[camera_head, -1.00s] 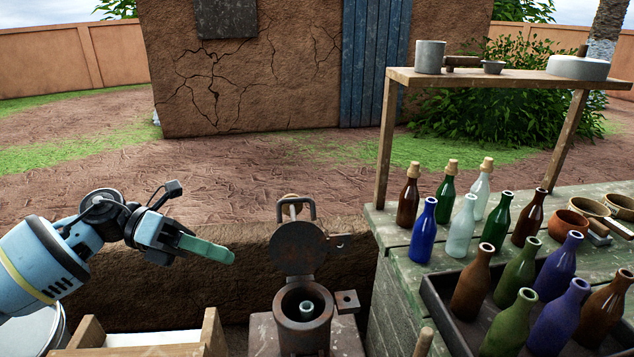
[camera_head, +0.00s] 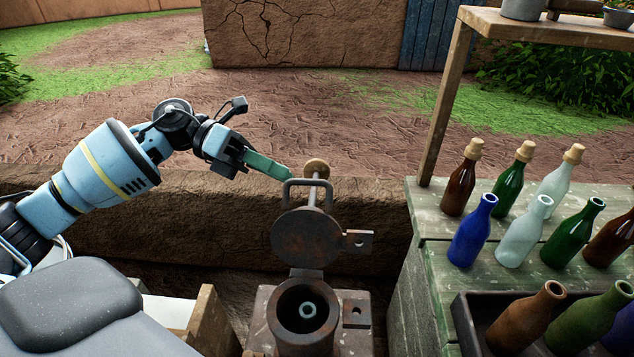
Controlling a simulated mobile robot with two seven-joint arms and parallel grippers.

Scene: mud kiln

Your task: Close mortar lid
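The mortar (camera_head: 304,325) is a rusty metal cylinder on a block at the bottom centre, with a small pale ring-shaped piece inside it. Its round lid (camera_head: 305,238) stands open, upright at the back of the rim, with a handle (camera_head: 307,183) at its top. My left gripper (camera_head: 288,175) is at the upper left of the lid, its green fingertips pointing right, close to the handle. I cannot tell whether they touch it. The fingers look lined up, so their gap does not show. My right gripper is out of view.
A green wooden bench (camera_head: 425,250) at the right holds several bottles and a dark tray (camera_head: 470,322) with more bottles. A wooden box (camera_head: 207,318) stands left of the mortar. A low mud wall (camera_head: 150,240) runs behind. A shelf post (camera_head: 443,110) rises at the right.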

